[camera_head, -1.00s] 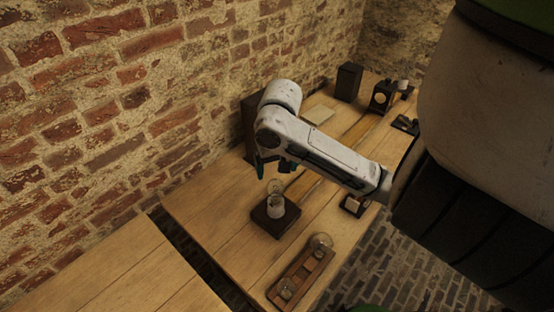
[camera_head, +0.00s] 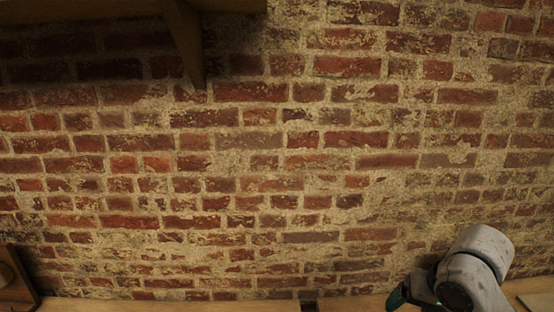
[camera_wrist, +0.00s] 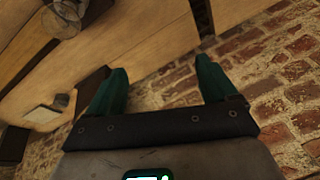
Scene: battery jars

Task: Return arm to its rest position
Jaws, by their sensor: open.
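My gripper (camera_wrist: 160,66) shows in the wrist view with its two green fingers spread wide and nothing between them. In the head view, the end of my white arm is at the lower right, in front of the brick wall. A green fingertip of my gripper (camera_head: 399,297) shows there near the bottom edge. A glass jar (camera_wrist: 62,22) stands at the upper left of the wrist view, apart from the fingers. The rest of my arm is out of the head view.
The brick wall (camera_head: 250,165) fills most of the head view. A wooden shelf (camera_head: 225,5) with a bracket is at the top. A strip of wooden tabletop (camera_head: 180,305) shows along the bottom. In the wrist view, a pale block (camera_wrist: 47,108) lies on the wood, left of the gripper.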

